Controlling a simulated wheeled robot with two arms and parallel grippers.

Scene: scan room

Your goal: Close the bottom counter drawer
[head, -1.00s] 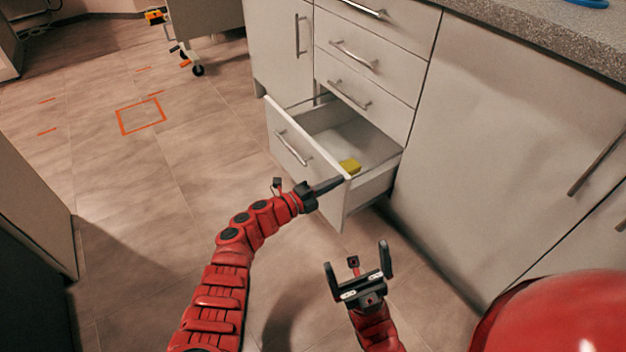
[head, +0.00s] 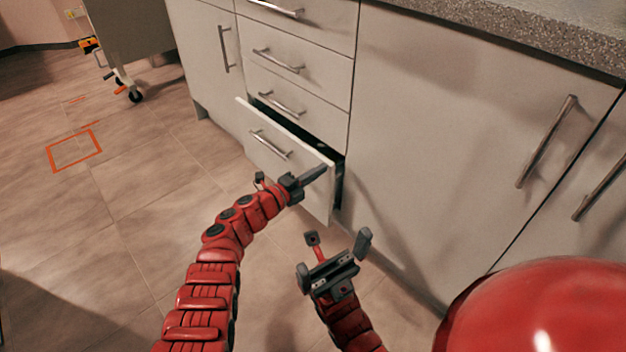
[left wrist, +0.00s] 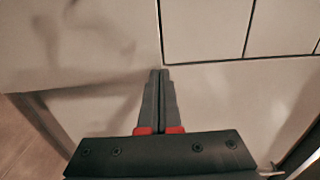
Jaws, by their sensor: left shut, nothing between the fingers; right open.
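The bottom counter drawer (head: 285,150) is a white-fronted drawer with a silver bar handle (head: 270,145). It stands partly open, with a narrow dark gap between its front and the cabinet. My left gripper (head: 322,172) is shut and empty, its fingertips at the outer face of the drawer front near the right edge. In the left wrist view the closed fingers (left wrist: 160,78) point at a pale panel; whether they touch it I cannot tell. My right gripper (head: 332,262) is open and empty, lower down, in front of the cabinet and apart from the drawer.
Closed drawers (head: 295,70) with bar handles sit above. A large white cabinet door (head: 450,130) is to the right, under a speckled grey countertop (head: 490,35). A wheeled cart (head: 132,40) stands at the far left. The tiled floor (head: 120,210) to the left is clear.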

